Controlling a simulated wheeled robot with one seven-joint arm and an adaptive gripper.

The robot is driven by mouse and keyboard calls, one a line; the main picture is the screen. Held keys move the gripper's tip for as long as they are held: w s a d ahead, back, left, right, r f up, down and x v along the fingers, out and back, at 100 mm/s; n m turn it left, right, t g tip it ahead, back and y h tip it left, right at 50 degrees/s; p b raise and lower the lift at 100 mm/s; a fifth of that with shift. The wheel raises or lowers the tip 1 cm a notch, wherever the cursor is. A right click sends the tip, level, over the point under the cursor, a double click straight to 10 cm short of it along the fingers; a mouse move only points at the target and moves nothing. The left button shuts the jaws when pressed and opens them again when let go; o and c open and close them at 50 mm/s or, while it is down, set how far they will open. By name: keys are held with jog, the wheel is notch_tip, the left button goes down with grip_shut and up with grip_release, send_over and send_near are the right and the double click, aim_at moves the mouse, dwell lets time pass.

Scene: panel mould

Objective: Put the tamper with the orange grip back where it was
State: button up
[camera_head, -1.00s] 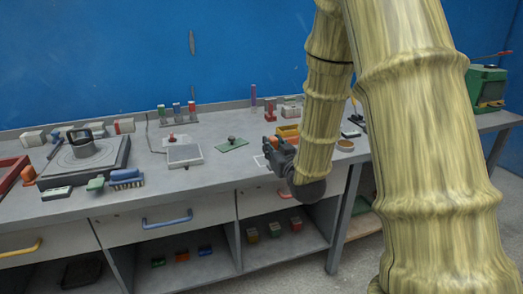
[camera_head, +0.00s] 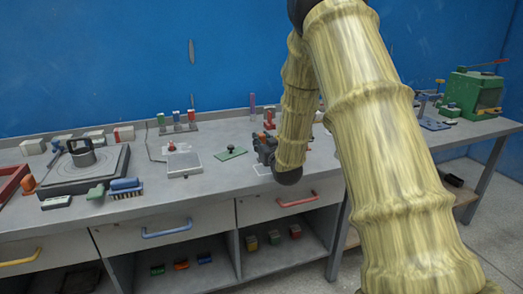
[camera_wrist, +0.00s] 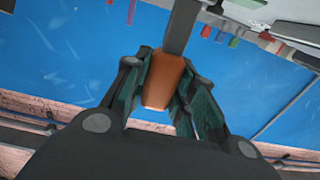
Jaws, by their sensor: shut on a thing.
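My gripper (camera_wrist: 160,76) is shut on the orange grip of the tamper (camera_wrist: 164,84) in the wrist view. A grey shaft runs from the grip toward the top of that view, and the tamper's far end is out of frame. In the head view my gripper (camera_head: 264,150) is over the front part of the bench, right of the green plate with a dark knob. The tamper is too small and too covered there to make out clearly. A pale outlined patch (camera_head: 261,171) on the bench top lies just below my gripper in the picture.
A green plate (camera_head: 231,154), a grey flat plate (camera_head: 184,164) and a rack of coloured handles (camera_head: 177,124) stand on the bench. A round mould (camera_head: 82,153) on a dark slab is at left. A green machine (camera_head: 473,93) is at right. My arm hides part of the bench.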

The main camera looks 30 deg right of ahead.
jog(key=shift+f, duration=1.7)
jog(key=shift+f, duration=0.15)
jog(key=o, duration=1)
jog(key=shift+o, duration=0.2)
jog(key=shift+s, duration=0.1)
